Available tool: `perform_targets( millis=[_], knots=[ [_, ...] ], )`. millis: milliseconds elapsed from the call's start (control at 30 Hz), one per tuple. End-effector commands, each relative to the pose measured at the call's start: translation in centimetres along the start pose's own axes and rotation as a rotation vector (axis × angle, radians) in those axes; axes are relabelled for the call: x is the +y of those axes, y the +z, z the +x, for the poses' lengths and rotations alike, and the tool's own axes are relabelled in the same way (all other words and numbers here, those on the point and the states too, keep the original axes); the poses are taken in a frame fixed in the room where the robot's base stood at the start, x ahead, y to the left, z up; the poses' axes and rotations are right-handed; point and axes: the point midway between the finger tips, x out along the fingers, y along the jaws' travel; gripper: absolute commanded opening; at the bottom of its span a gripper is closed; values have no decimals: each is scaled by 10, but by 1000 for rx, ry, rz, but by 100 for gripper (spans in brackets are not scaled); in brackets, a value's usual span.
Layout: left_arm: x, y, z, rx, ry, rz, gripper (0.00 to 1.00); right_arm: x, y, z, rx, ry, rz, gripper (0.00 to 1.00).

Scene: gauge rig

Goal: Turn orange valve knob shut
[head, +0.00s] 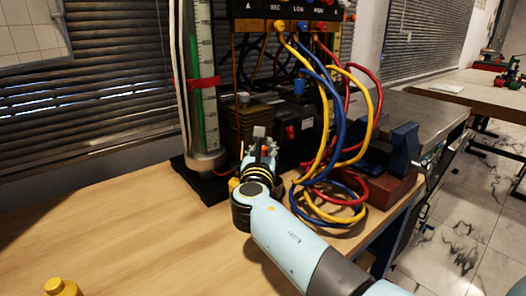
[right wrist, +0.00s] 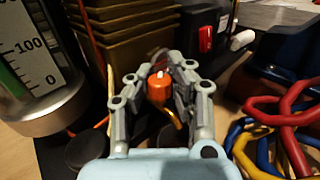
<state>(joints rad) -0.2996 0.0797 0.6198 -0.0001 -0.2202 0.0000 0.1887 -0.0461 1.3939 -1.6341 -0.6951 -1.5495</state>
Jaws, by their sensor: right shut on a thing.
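The orange valve knob (right wrist: 159,88) shows between the fingers of my right gripper (right wrist: 162,68) in the right wrist view. The fingers are shut on it, one on each side. In the head view my right gripper (head: 260,148) is at the base of the rig, right of the gauge tube, and mostly hides the knob. The clear gauge tube (head: 205,85) with green fluid stands upright in a metal foot; its scale (right wrist: 30,55) also shows in the right wrist view, with 100 and 0 readable. My left gripper is out of view.
Yellow, blue and red hoses (head: 340,130) hang and coil close right of my right gripper. A blue vise (head: 403,148) on a red-brown block stands farther right. Stacked brown bins (right wrist: 120,30) are behind the knob. The wooden table (head: 130,235) is largely clear at left.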

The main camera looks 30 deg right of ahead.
Motion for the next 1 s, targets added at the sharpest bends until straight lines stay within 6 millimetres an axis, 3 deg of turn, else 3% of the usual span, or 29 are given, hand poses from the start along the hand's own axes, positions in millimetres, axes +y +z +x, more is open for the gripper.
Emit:
perform_targets(
  millis=[367,400,600,1000],
  knots=[
    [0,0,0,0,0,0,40,0,-2,-1,5,-3,0,0],
    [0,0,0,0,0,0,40,0,-2,-1,5,-3,0,20],
    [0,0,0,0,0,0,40,0,-1,-1,3,-2,0,46],
    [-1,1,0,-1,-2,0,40,0,-1,-6,2,-1,2,46]
  ],
)
